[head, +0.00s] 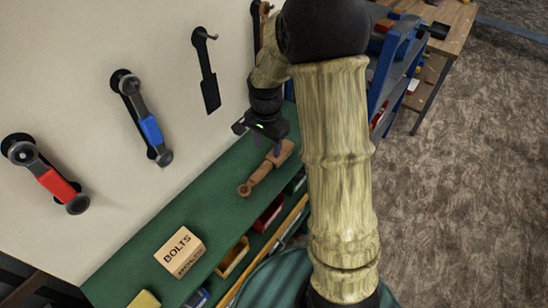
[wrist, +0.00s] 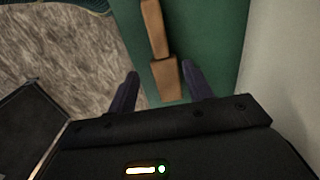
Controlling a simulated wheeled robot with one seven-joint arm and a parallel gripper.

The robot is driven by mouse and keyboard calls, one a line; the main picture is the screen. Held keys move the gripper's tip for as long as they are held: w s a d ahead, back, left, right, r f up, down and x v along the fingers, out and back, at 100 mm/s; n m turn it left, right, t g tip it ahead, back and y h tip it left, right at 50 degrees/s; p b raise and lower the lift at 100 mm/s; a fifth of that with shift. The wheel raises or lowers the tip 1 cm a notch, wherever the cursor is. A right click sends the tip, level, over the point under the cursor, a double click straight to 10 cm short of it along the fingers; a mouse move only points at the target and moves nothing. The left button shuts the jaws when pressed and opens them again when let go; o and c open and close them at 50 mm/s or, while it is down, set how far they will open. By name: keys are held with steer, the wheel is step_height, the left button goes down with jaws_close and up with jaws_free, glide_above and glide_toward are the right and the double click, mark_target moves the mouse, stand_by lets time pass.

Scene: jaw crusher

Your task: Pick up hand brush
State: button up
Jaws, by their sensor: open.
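The hand brush (head: 262,173) is a brown wooden piece with a narrow handle and a wider block end. It lies on the green bench top (head: 215,205) near the wall. My gripper (head: 266,141) is above the brush's wider end, fingers pointing down. The fingers are apart and hold nothing. The height left between fingertips and brush is hard to tell.
A BOLTS box (head: 180,252) stands on the bench at the front. A red-handled tool (head: 55,184) and a blue-handled tool (head: 150,130) hang on the pale wall beside an empty hook (head: 204,35). Bins (head: 233,258) sit below. A blue rack (head: 395,55) stands behind my arm.

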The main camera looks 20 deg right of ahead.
mark_target(266, 165)
step_height(266, 165, down, 4)
steer(key=shift+f+p, duration=0.1)
steer(key=shift+p, duration=0.25)
steer(key=shift+s+a+f+p, duration=0.1)
steer(key=shift+a+f+p, duration=0.1)
steer(key=shift+f+p, duration=0.35)
steer(key=shift+a+f+p, duration=0.1)
steer(key=shift+f+p, duration=0.5)
steer(key=shift+f, duration=1.45)
jaws_close()
